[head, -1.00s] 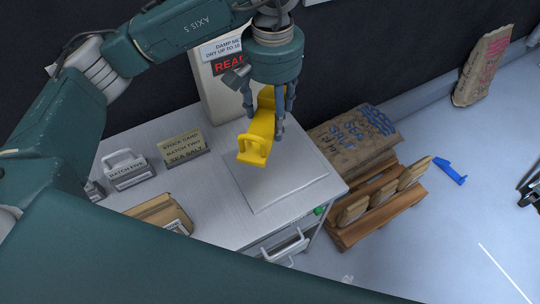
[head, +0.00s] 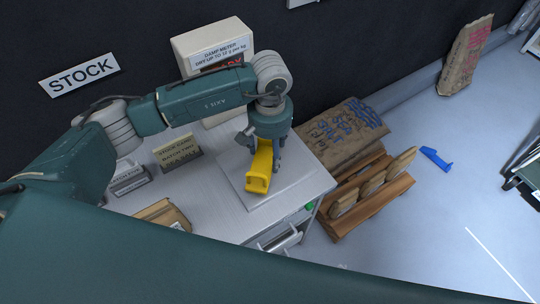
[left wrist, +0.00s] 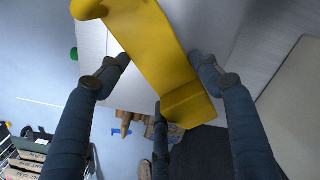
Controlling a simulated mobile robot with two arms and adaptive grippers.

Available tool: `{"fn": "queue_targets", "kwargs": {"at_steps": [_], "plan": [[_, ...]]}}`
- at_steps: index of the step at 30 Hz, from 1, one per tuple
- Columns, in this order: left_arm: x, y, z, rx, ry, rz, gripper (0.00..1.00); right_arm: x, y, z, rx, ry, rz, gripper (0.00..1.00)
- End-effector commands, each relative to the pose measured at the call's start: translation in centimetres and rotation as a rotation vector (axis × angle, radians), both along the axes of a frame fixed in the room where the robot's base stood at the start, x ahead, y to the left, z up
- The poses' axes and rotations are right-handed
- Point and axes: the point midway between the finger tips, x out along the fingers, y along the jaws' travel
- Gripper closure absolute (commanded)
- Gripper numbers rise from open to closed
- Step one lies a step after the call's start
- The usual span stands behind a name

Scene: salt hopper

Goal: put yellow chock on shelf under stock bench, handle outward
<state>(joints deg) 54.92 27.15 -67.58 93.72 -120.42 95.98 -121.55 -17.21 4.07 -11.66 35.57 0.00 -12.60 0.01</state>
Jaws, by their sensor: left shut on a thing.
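The yellow chock (head: 261,167) is held over the pale square plate on the stock bench (head: 225,213), its handle end pointing toward the front of the bench. I cannot tell whether it touches the plate. My left gripper (head: 264,150) is shut on it from above. In the left wrist view the chock (left wrist: 150,45) runs between the fingers of my left gripper (left wrist: 160,85). An open drawer or shelf front with a handle (head: 276,238) shows under the bench's front edge; the space under the bench is mostly hidden by my own body. My right gripper is not in view.
A damp meter (head: 215,55), a stock card (head: 180,152) and a grey batch block (head: 128,178) stand on the bench. Right of the bench are a sack on a wooden pallet (head: 345,135) and a blue piece (head: 436,158) on open floor.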

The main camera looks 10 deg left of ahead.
Motion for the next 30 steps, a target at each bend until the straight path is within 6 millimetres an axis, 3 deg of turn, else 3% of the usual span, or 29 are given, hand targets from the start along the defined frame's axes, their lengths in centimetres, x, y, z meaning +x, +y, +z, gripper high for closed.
{"fn": "queue_targets", "kwargs": {"at_steps": [10, 21, 22, 24, 30], "plan": [[-0.1, -0.1, -4.0, -0.001, 0.002, -0.001, 0.74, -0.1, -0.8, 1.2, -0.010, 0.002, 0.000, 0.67], [0.0, -0.1, -4.5, -0.001, -0.001, -0.001, 0.74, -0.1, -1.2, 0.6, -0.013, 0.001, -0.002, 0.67], [0.0, 0.0, -4.5, -0.001, 0.000, -0.001, 0.34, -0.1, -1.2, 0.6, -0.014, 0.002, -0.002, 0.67], [0.0, 0.0, -4.4, -0.001, 0.000, -0.001, 0.20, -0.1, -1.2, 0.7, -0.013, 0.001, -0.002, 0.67], [0.0, 0.0, -4.4, -0.001, 0.000, -0.001, 0.17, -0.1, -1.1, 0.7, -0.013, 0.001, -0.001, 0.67]]}}
